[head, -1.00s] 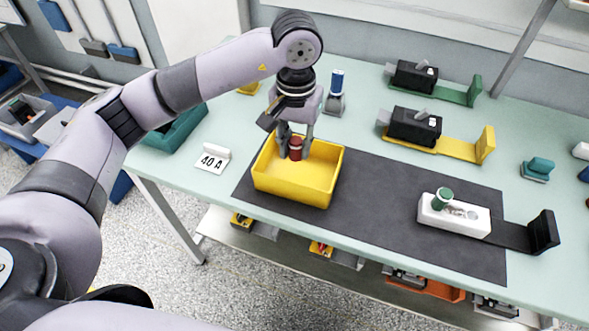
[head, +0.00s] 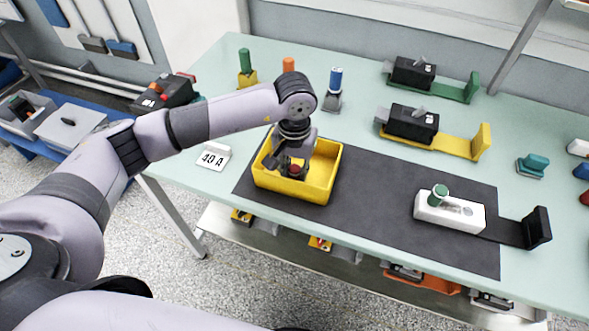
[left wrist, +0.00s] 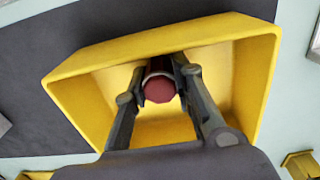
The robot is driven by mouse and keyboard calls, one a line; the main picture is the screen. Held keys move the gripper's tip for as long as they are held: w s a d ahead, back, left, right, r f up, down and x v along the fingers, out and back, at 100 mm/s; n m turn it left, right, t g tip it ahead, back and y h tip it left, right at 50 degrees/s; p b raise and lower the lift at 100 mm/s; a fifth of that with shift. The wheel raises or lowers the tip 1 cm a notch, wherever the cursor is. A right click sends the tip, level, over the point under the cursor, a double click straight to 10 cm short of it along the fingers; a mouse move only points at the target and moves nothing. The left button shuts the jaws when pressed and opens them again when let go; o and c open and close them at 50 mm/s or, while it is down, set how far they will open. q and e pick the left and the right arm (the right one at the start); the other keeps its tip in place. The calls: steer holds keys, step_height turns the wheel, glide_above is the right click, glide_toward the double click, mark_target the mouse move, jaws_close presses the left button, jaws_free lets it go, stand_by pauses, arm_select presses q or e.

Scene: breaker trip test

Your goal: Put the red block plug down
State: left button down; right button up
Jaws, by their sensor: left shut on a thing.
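The red block plug (head: 295,170) is low inside the yellow bin (head: 322,194), partly hidden by my gripper in the head view. My left gripper (head: 290,168) reaches down into the bin and is shut on the plug. In the left wrist view the dark red round end of the plug (left wrist: 159,88) sits between the two fingertips (left wrist: 160,72), with the yellow bin walls (left wrist: 70,95) around it. I cannot tell whether the plug touches the bin floor. My right gripper does not show.
A "40 A" card (head: 213,158) stands left of the bin. A white block with a green plug (head: 449,210) is on the dark mat (head: 385,195) at right. Green, orange and blue plugs stand behind the bin. Two black breakers are at the back right.

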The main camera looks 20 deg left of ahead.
mark_target(294, 169)
arm_select(q)
steer(key=shift+f, duration=0.2)
steer(key=c, duration=1.4)
jaws_free()
steer(key=shift+r, duration=0.1)
steer(key=shift+o, duration=0.2)
steer(key=shift+r, duration=0.1)
steer(key=shift+r, duration=0.2)
step_height(294, 169, up, 11)
steer(key=b, duration=0.2)
steer(key=shift+f+b, duration=0.2)
steer(key=shift+b, duration=0.1)
steer(key=shift+r, duration=0.55)
steer(key=shift+f, duration=0.1)
